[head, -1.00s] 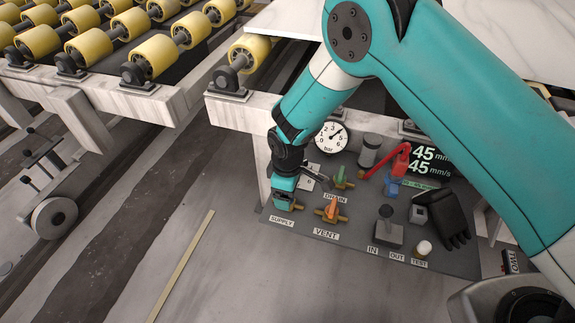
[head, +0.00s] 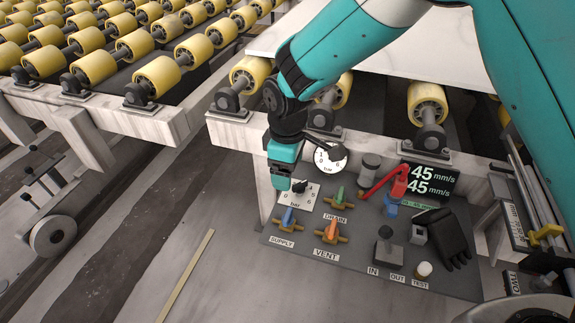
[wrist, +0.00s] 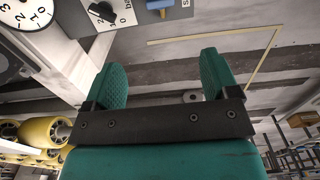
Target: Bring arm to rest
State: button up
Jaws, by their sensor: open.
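My gripper (head: 284,182) is teal with a black wrist. In the head view it hangs above the upper left of the dark control panel (head: 350,255), beside the white selector dial plate (head: 306,203). In the wrist view its two teal fingers (wrist: 165,85) stand wide apart with nothing between them. The dial plate (wrist: 135,12) and the round pressure gauge (wrist: 22,10) show at the upper left there. My upper arm fills the top right of the head view.
Yellow rollers (head: 156,76) lie at upper left. Open floor lies lower left.

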dwell(0.3)
jog(key=s+d+r+m+y+p, duration=0.1)
jog(key=s+d+r+m+p, duration=0.25)
jog(key=r, duration=0.55)
jog(key=s+d+r+y+p, duration=0.1)
jog(key=s+d+r+p, duration=0.1)
jog(key=s+d+r, duration=0.5)
jog(key=s+r+m+y+p, duration=0.1)
jog(key=s+r+m+p, duration=0.2)
jog(key=r, duration=0.8)
jog(key=s+d+r+y+p, duration=0.1)
jog(key=s+d+r+p, duration=0.1)
jog(key=s, duration=0.6)
jog(key=shift+s+d+r+m, duration=0.35)
jog(key=shift+d+r, duration=0.05)
jog(key=shift+r, duration=0.25)
